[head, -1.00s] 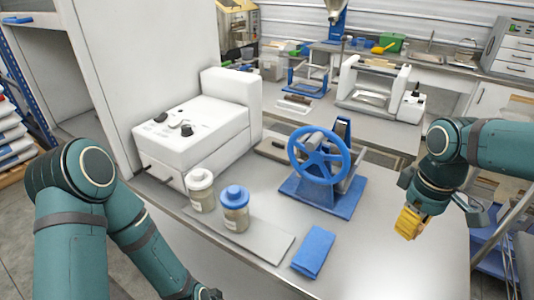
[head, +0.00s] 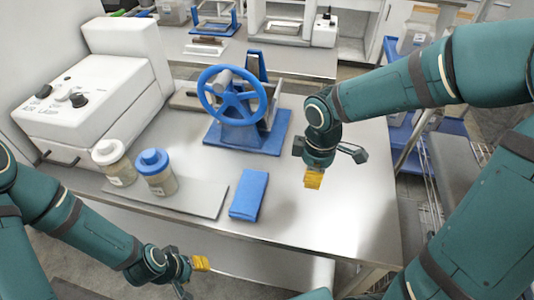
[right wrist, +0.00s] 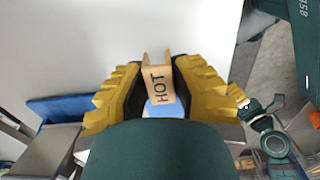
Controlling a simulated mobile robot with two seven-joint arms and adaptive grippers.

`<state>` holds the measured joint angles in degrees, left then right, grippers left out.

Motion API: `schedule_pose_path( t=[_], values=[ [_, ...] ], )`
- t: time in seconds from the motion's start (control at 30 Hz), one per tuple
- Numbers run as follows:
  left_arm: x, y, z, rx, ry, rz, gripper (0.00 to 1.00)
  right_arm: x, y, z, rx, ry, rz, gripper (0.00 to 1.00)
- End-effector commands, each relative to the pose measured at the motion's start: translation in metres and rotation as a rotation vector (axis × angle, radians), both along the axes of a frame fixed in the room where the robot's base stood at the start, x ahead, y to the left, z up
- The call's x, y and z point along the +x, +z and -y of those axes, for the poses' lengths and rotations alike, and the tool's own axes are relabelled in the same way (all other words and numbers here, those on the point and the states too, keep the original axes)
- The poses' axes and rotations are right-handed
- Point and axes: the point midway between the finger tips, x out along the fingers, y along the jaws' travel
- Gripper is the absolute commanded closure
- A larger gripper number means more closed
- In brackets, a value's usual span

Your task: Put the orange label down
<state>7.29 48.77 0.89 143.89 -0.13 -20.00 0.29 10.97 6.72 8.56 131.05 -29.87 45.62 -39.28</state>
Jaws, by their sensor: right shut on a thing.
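The orange label (right wrist: 158,82) is a small light-orange folded piece with the word HOT on it, standing between the yellow fingers in the right wrist view. My right gripper (right wrist: 157,90) is shut on it. In the head view my right gripper (head: 313,180) points down over the right part of the steel table (head: 330,225), right of the blue cloth; the label cannot be made out there. The gap below it is hard to judge. My left gripper (head: 201,264) is low in front of the table's front edge, its fingers too small to read.
Two jars, one white-lidded (head: 113,162) and one blue-lidded (head: 156,172), stand on a grey plate (head: 205,200). A white machine (head: 95,95) is at left. The table's front right is clear.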

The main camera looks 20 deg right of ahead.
Motion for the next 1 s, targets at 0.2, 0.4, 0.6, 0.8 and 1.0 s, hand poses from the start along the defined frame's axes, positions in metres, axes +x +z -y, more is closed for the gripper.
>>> schedule_pose_path(
  t=[0.2, 0.4, 0.6, 0.8, 1.0],
  values=[
    [0.002, -0.012, 0.000, 0.001, 0.000, 0.004, 0.54, -0.001, -0.030, 0.000, 0.001, 0.000, -0.004, 0.89],
    [0.004, -0.022, -0.001, 0.002, 0.003, 0.009, 0.54, 0.000, -0.059, 0.000, 0.000, -0.001, -0.002, 0.89],
    [0.005, -0.026, -0.001, 0.003, 0.002, 0.012, 0.54, 0.000, -0.072, 0.000, 0.000, 0.000, -0.001, 0.89],
    [0.007, -0.038, -0.001, 0.004, 0.004, 0.018, 0.54, 0.000, -0.099, 0.000, 0.000, -0.001, -0.002, 0.89],
    [0.007, -0.037, -0.001, 0.004, 0.004, 0.018, 0.54, 0.000, -0.100, 0.000, 0.000, -0.002, 0.000, 0.89]
  ],
)
